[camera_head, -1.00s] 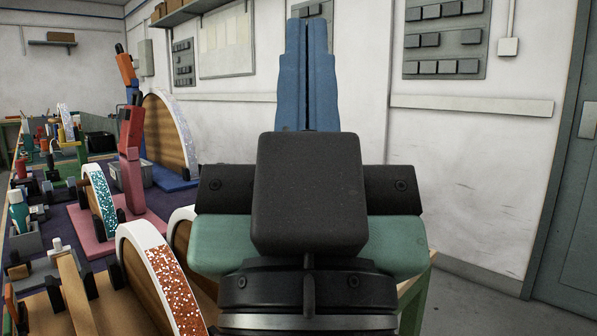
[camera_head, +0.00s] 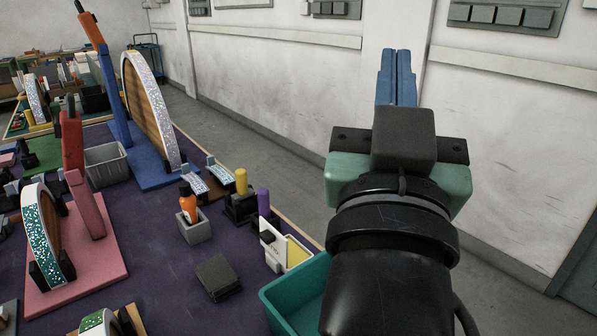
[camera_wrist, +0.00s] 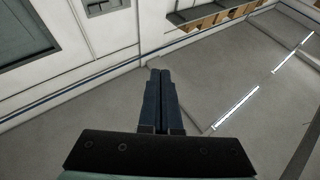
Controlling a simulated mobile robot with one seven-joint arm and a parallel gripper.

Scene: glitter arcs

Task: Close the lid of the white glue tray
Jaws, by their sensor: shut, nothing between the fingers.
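A white tray with a yellow panel (camera_head: 300,252) stands near the right edge of the purple-topped table in the head view. It is likely the white glue tray; its lower right part is hidden behind a teal bin, and I cannot make out how its lid stands. My gripper (camera_head: 397,52) is up in the air to the right of the tray, with its blue fingers pointing upward in the picture, against the wall. The fingers are together and empty. In the wrist view my gripper (camera_wrist: 161,72) shows shut, with no tray in sight.
The teal bin (camera_head: 285,305) stands beside the tray, partly behind my arm. A dark block (camera_head: 218,277), a grey holder with an orange bottle (camera_head: 188,205) and a yellow cylinder (camera_head: 241,181) are nearby. A large glitter arch (camera_head: 160,100) stands farther back. Purple table top is clear at the middle.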

